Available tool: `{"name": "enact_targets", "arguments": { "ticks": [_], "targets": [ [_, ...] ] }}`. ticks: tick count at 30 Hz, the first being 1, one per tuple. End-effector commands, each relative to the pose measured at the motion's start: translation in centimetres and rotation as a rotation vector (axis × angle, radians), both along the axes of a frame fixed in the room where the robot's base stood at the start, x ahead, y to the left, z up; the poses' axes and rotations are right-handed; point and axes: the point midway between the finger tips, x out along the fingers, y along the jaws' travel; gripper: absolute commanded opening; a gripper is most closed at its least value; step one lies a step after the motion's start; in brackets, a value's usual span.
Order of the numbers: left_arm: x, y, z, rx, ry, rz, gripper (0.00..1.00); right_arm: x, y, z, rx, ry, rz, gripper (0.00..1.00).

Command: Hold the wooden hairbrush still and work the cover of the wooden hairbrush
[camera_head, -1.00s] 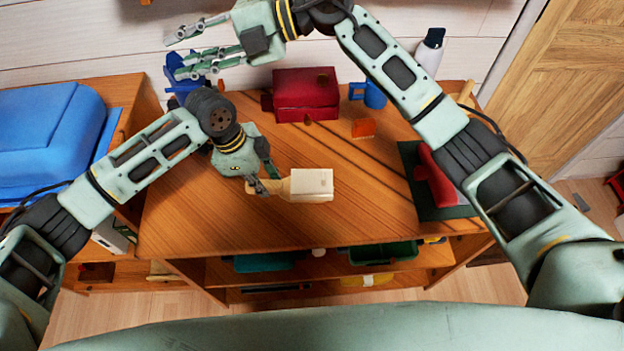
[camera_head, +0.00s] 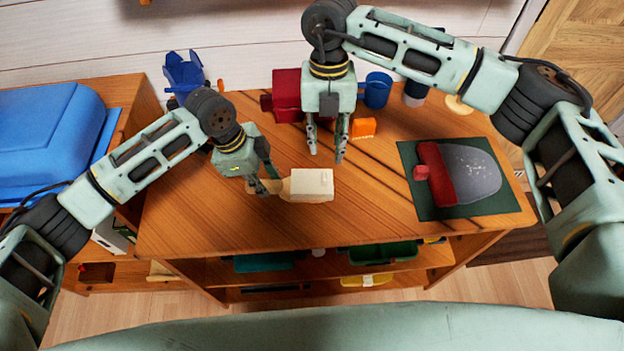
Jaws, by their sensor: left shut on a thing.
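The wooden hairbrush (camera_head: 284,187) lies across the middle of the tabletop, its handle to the left. A cream block-shaped cover (camera_head: 312,185) sits over its right end. My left gripper (camera_head: 266,187) is shut on the handle of the hairbrush, and its fingers hide part of the handle. My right gripper (camera_head: 327,157) points down, a little behind and above the cover. Its two fingers are apart with nothing between them, and it does not touch the cover.
A red box (camera_head: 287,88), a blue mug (camera_head: 377,90) and an orange block (camera_head: 362,128) stand behind. A dark green mat (camera_head: 422,208) with a red-handled grey object (camera_head: 470,172) lies at right. The tabletop's front part is clear. Shelves below hold trays.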

Motion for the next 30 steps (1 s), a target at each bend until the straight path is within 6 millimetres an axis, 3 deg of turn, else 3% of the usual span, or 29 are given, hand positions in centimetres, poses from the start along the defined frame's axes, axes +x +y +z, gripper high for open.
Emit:
{"name": "enact_targets", "arguments": {
  "ticks": [18,30],
  "targets": [
    [0.0,0.0,0.0,0.000,0.000,0.000,0.00,-1.3,0.2,-8.0,0.004,0.003,0.000,0.28],
    [0.0,0.0,0.0,0.000,0.000,0.000,0.00,-1.4,0.2,-9.3,0.004,0.001,0.000,0.28]
  ]
}}
